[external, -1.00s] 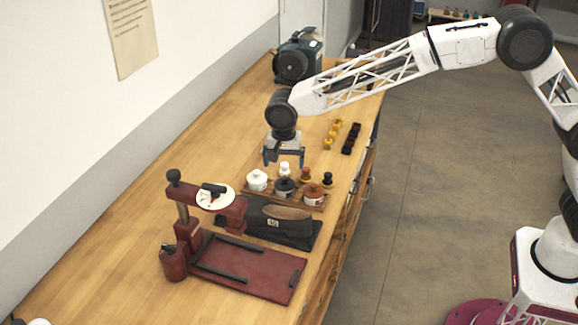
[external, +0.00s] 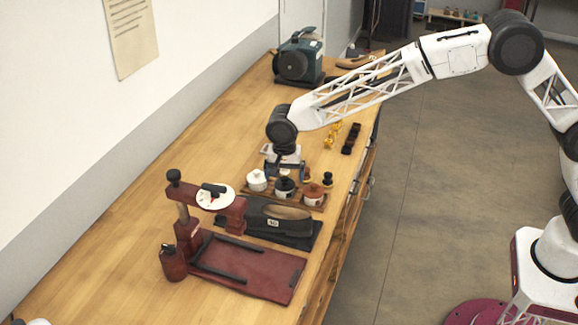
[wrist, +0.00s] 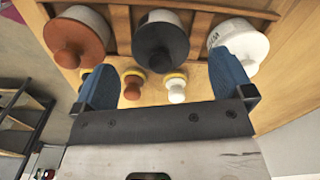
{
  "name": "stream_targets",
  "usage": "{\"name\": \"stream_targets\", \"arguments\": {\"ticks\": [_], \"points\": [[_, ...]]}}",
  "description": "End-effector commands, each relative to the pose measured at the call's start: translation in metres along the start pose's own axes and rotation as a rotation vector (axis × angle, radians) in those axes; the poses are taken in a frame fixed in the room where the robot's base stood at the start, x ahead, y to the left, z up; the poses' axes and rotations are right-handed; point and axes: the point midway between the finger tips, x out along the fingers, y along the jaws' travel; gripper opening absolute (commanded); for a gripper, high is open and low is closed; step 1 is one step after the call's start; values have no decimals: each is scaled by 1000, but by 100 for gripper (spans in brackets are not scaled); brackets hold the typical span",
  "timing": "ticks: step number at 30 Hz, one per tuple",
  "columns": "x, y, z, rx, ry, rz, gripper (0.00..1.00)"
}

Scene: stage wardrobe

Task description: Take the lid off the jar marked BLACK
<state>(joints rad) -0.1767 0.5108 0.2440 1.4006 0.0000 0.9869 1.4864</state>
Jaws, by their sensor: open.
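Three lidded jars stand in a row in a wooden rack (external: 262,195). The white one (external: 257,181) is on the left, the black-lidded one (external: 284,190) in the middle and the brown-lidded one (external: 314,194) on the right in the external view. In the wrist view the black lid with its round knob (wrist: 161,46) is in the middle, between the brown lid (wrist: 72,42) and the white lid (wrist: 240,45). No label reading BLACK is legible. My gripper (external: 285,174) is open and empty, just above and behind the black lid, its blue fingers (wrist: 168,85) apart. All lids are on.
Small knobbed pieces stand close behind the jars, brown (wrist: 133,84) and white (wrist: 177,88) among them. Bare tabletop (external: 190,150) lies left.

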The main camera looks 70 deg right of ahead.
Motion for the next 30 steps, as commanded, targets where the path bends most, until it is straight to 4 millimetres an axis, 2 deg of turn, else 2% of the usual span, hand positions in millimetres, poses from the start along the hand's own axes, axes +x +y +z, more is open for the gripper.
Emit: {"name": "stream_targets", "arguments": {"ticks": [3, 8, 25, 26, 30], "points": [[14, 0, 0, 0, 0, 0, 99], [25, 0, 0, 0, 0, 0, 99], [26, 0, 0, 0, 0, -1, 99], [26, 0, 0, 0, 0, -1, 97], [26, 0, 0, 0, 0, -1, 76]]}}
